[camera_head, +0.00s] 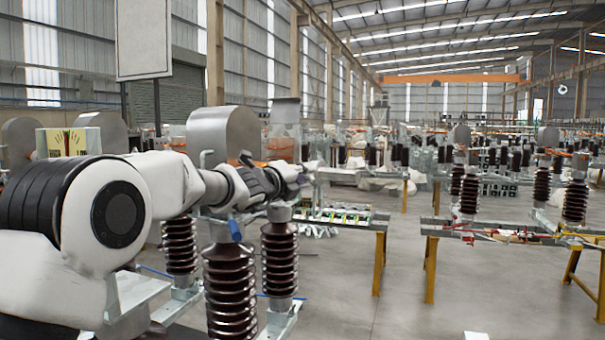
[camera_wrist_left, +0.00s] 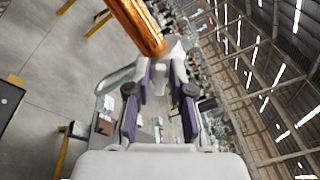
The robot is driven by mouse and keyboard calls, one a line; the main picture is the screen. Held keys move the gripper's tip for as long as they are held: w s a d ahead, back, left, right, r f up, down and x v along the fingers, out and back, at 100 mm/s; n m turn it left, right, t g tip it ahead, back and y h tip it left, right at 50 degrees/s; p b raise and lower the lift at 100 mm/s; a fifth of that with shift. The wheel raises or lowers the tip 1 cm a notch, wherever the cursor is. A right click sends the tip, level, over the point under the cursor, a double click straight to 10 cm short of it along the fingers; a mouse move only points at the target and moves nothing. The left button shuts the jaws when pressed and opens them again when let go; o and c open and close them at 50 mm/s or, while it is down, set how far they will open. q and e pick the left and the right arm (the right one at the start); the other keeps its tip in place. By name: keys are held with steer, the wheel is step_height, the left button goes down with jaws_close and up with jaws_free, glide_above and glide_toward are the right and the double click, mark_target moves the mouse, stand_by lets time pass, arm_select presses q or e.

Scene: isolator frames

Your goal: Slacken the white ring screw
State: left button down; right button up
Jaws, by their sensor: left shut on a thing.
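My left gripper (camera_head: 296,178) reaches in from the left at the top of the brown insulators. The left wrist view shows its two purple-padded fingers (camera_wrist_left: 161,72) closed on a small pale part, which looks like the white ring screw (camera_wrist_left: 158,82). Its ring shape cannot be made out, as the fingers cover much of it. A copper-coloured ribbed rod (camera_wrist_left: 138,25) lies just beyond the fingertips. In the head view the screw is too small and too hidden by the gripper to tell. My right gripper is in neither view.
Brown ribbed insulators (camera_head: 279,262) stand close under my left arm, with another (camera_head: 230,290) beside them. A metal table with yellow legs (camera_head: 379,262) is behind. Another bench (camera_head: 430,228) with insulators stands right. The floor (camera_head: 400,315) between is mostly clear.

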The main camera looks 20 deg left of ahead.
arm_select(q)
steer(key=shift+f+n, duration=0.1)
steer(key=shift+n, duration=0.5)
steer(key=c, duration=1.1)
jaws_free()
steer(key=shift+o, duration=0.2)
steer(key=v, duration=0.7)
